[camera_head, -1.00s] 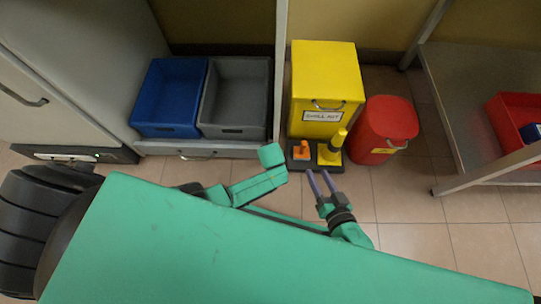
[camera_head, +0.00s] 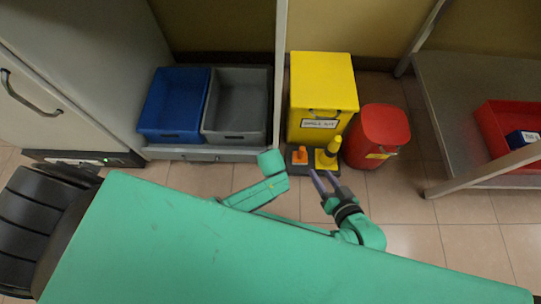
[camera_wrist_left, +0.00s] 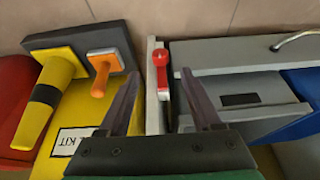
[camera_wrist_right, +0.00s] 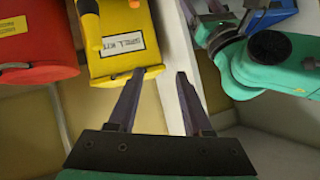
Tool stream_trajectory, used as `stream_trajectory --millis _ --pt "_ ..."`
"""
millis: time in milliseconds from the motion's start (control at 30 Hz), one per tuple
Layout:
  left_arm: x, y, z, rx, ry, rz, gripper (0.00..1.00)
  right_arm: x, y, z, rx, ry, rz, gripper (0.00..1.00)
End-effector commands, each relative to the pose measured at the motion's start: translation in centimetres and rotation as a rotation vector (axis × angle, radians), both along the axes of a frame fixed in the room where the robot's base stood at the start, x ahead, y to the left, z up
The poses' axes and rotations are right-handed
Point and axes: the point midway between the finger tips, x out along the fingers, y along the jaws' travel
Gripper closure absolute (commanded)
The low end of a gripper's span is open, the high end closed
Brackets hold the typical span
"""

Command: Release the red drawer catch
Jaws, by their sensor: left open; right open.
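The red catch (camera_wrist_left: 161,72) shows in the left wrist view as a small red lever with a round head, on a pale upright post (camera_wrist_left: 152,110). It stands beside the grey drawer unit (camera_wrist_left: 235,55). My left gripper (camera_wrist_left: 159,82) is open, with one finger on each side of the catch in the picture; I cannot tell whether they touch it. In the head view the catch and left fingers are hidden. The drawer front (camera_head: 205,153) shows there below the bins. My right gripper (camera_head: 320,173) is open and empty, near the dark base with the yellow and orange tools.
A blue bin (camera_head: 172,132) and a grey bin (camera_head: 235,133) stand above the drawer. A yellow spill kit box (camera_head: 322,80) and a red drum (camera_head: 380,130) stand to the right. A metal bench (camera_head: 455,140) holds a red tray (camera_head: 493,130). Tiled floor is clear at right.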

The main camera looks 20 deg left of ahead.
Motion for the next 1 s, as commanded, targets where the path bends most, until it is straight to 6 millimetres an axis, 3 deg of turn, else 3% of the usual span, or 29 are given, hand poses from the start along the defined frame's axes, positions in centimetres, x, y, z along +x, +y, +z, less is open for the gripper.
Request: stream_trajectory --millis 67,500,1000 --pt "-0.7 -0.1 2.2 0.000 0.001 0.001 0.34 0.3 -1.0 1.8 -0.056 0.062 0.012 0.50" --pt "-2.6 -0.7 6.5 0.001 0.001 0.002 0.34 -1.8 -7.6 4.3 -0.319 0.419 0.031 0.50" --pt "-2.7 -0.7 6.6 0.002 0.001 0.001 0.34 -2.2 -8.0 4.3 -0.333 0.446 0.031 0.50"
